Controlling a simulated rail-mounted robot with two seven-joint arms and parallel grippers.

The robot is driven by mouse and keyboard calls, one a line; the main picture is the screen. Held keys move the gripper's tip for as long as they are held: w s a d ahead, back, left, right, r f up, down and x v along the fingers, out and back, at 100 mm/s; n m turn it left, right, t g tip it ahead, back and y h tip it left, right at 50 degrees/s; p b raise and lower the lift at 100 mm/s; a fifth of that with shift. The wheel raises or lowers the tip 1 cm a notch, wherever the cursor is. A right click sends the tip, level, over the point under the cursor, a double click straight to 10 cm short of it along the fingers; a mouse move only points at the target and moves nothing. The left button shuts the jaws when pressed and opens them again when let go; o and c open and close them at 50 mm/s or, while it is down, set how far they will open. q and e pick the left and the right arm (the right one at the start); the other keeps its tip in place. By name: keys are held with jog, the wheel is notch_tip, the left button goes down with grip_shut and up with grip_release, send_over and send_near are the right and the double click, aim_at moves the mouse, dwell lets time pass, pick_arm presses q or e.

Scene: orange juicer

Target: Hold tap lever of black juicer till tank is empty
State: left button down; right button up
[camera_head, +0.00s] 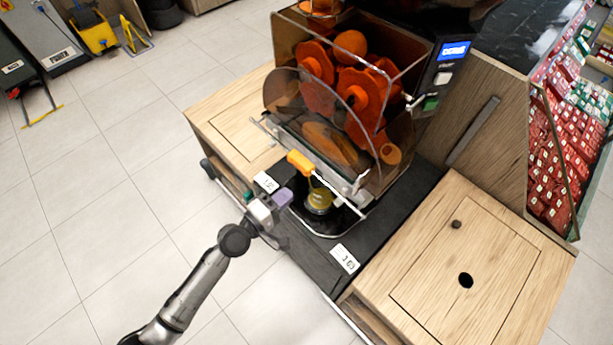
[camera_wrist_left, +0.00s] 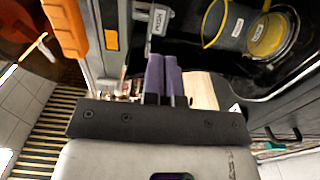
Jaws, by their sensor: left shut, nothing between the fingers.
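The black juicer (camera_head: 345,110) stands in the upper middle of the head view, with orange parts behind a clear cover. An orange handle (camera_head: 300,162) is on its front; it also shows in the left wrist view (camera_wrist_left: 66,28). A grey lever tab (camera_wrist_left: 158,20), with a label that seems to read PUSH, is just beyond my left fingertips. My left gripper (camera_head: 283,197) is shut and empty, with purple fingers together (camera_wrist_left: 161,75), at the juicer's front below the orange handle. Whether the fingers touch the tab is unclear. The tank's level cannot be made out.
A yellowish round container (camera_head: 319,199) sits in the recess beside the gripper, right of it; it also shows in the wrist view (camera_wrist_left: 268,36). A wooden counter (camera_head: 455,270) is at right, a stocked shelf (camera_head: 565,130) beyond. Open tiled floor (camera_head: 110,210) lies left.

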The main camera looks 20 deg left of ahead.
pick_arm(q)
jog(key=x, duration=0.8)
pick_arm(e)
jog(key=shift+d+r, duration=0.1)
jog(key=shift+d, duration=0.05)
pick_arm(q)
jog(key=shift+f, duration=0.1)
